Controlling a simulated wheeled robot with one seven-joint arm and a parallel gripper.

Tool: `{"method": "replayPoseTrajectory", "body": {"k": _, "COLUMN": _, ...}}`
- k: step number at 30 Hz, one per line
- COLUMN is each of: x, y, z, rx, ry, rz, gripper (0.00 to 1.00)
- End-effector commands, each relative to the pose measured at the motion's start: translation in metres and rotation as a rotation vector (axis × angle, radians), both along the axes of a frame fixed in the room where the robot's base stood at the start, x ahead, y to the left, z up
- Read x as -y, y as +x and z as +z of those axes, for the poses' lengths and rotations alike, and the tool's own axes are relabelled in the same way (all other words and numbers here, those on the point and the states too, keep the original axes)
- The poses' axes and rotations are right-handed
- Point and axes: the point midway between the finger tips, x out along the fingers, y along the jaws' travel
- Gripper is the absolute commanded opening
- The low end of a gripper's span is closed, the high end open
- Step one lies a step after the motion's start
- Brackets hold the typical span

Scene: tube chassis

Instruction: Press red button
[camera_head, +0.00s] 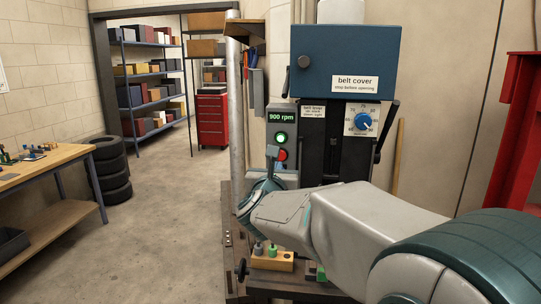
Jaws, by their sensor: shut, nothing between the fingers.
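The red button (282,155) is on the narrow grey control panel at the front left of the drill-press-like machine. It sits just below a bright green button (281,137) and a lit display (281,117) reading 900 rpm. My gripper (271,155) is small in view, just left of the red button and overlapping the panel's lower left. It is shut and empty. I cannot tell whether it touches the panel or stands in front of it. The lower panel is partly hidden by my gripper and wrist.
A blue belt cover (345,60) and a dial (362,121) are above and right of the panel. A wooden block (272,262) with small pieces lies on the machine's table below my arm. A metal pole (236,110) stands left; open floor lies beyond.

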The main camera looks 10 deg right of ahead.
Motion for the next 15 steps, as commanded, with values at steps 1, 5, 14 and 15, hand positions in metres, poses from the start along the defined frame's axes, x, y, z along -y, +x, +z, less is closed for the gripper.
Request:
{"method": "replayPoseTrajectory", "body": {"k": 1, "x": 0.003, "y": 0.009, "z": 0.003, "rx": -0.003, "ry": -0.001, "rz": -0.002, "gripper": 0.0}}
{"method": "replayPoseTrajectory", "body": {"k": 5, "x": 0.009, "y": 0.028, "z": 0.003, "rx": -0.003, "ry": -0.001, "rz": -0.001, "gripper": 0.0}}
{"method": "replayPoseTrajectory", "body": {"k": 14, "x": 0.018, "y": 0.054, "z": 0.002, "rx": 0.0, "ry": -0.001, "rz": -0.001, "gripper": 0.0}}
{"method": "replayPoseTrajectory", "body": {"k": 15, "x": 0.018, "y": 0.055, "z": 0.002, "rx": 0.001, "ry": -0.001, "rz": -0.001, "gripper": 0.0}}
